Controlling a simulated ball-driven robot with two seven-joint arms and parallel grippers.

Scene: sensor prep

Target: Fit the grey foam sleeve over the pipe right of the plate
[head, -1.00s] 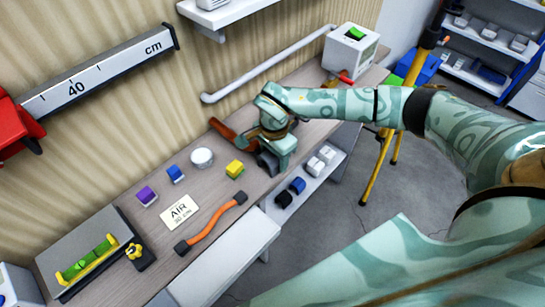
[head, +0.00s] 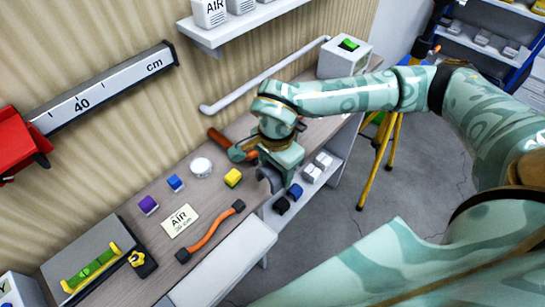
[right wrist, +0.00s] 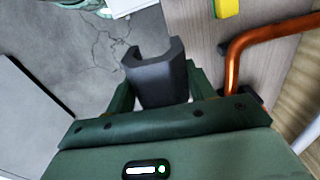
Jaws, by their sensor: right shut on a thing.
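The grey foam sleeve (head: 268,178) is a short, dark, open-sided channel. My right gripper (head: 277,160) is shut on it, above the front edge of the bench. In the right wrist view the sleeve (right wrist: 157,76) sits between the fingers of the gripper (right wrist: 160,92), its open end facing away from me. A copper-orange pipe (head: 219,139) lies behind the gripper, partly hidden by it. In the right wrist view the bent pipe (right wrist: 268,38) is to the right of the sleeve, apart from it. The white AIR plate (head: 178,219) lies on the bench, left of the pipe. My left gripper is not in view.
A yellow block (head: 232,178), a white round tin (head: 201,167), a blue block (head: 175,183) and a purple block (head: 148,205) stand on the bench. An orange hose (head: 212,232) with dark ends lies near the front edge. Blocks sit on a lower shelf (head: 318,180).

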